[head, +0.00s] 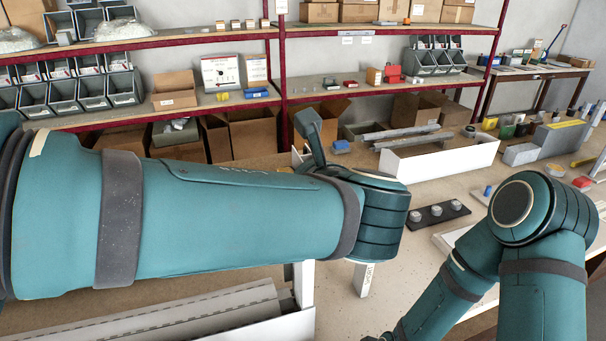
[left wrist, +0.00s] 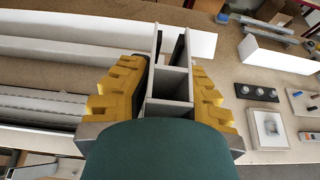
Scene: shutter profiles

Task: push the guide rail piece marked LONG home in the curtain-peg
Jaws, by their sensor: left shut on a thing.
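The guide rail piece (left wrist: 170,84) is a pale, open-channel profile in the left wrist view, standing up between the yellow fingers of my left gripper (left wrist: 165,72). My left gripper is shut on it. In the head view my left forearm hides the gripper. The lower end of a white piece (head: 364,280) shows below the wrist, with small upright lettering that seems to read LONG. A dark strip with three round grey pegs (head: 437,214) lies to its right on the bench; it also shows in the left wrist view (left wrist: 257,92). I cannot make out the rail's seat. My right gripper is out of view.
A white trough (head: 440,160) with grey profiles stands behind the strip. Long grey slats (head: 180,318) lie in a white-edged holder at lower left. A square pale block (left wrist: 268,128) lies on the bench by the strip. My right arm's elbow crowds the right side.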

